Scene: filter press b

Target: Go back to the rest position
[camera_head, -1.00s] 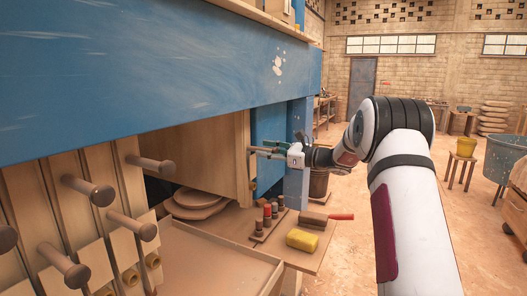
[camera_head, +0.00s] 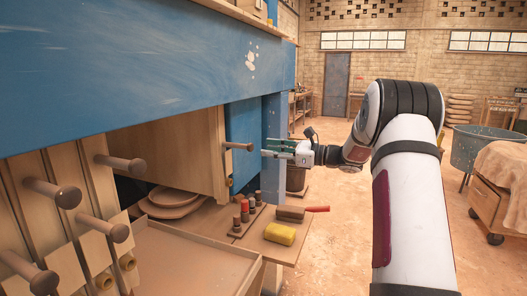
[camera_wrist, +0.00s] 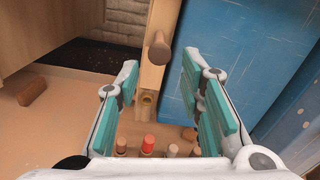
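My gripper (camera_head: 275,149) is at the end of my outstretched arm, right of the wooden press plate's edge. In the wrist view its two teal-padded fingers (camera_wrist: 172,78) are spread apart with nothing between them. A round wooden peg handle (camera_head: 238,146) sticks out of the plate (camera_head: 185,152). The fingertips are just right of this peg and look clear of it. In the wrist view the peg (camera_wrist: 159,48) lies beyond the fingertips, above a small round hole.
A blue beam (camera_head: 130,70) and blue post (camera_head: 272,140) stand close by. Below are a shelf with a yellow sponge (camera_head: 280,234), a red-handled tool (camera_head: 300,211) and several small bottles (camera_head: 245,210). A cloth-covered cart (camera_head: 495,205) stands right. Floor between is free.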

